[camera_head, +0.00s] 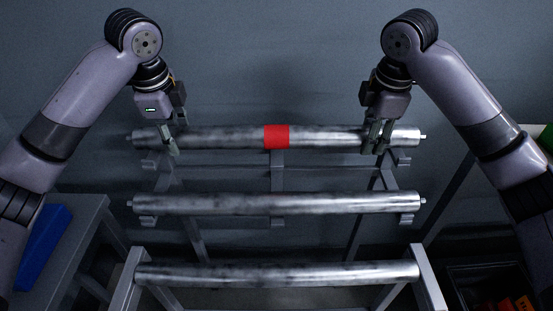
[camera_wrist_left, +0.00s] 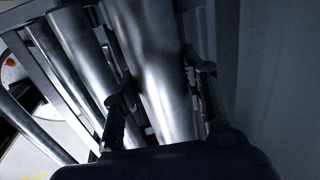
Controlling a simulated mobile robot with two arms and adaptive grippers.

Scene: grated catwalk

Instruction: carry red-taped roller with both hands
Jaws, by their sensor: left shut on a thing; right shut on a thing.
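The red-taped roller (camera_head: 225,138) is a long metal cylinder with a red band around its middle. It lies level at the top of the rack, above two plain rollers. My left gripper (camera_head: 171,140) is shut on it near its left end. My right gripper (camera_head: 377,138) is shut on it near its right end. In the left wrist view the fingers of my left gripper (camera_wrist_left: 165,105) stand on either side of the roller (camera_wrist_left: 155,60). Whether the roller touches the top rack supports is hard to tell.
A middle roller (camera_head: 275,204) and a lower roller (camera_head: 275,273) lie on the grey rack (camera_head: 428,275). A grey table (camera_head: 75,240) with a blue item (camera_head: 42,245) stands at the left. A dark bin (camera_head: 490,272) with orange items is at the lower right. A plain wall is behind.

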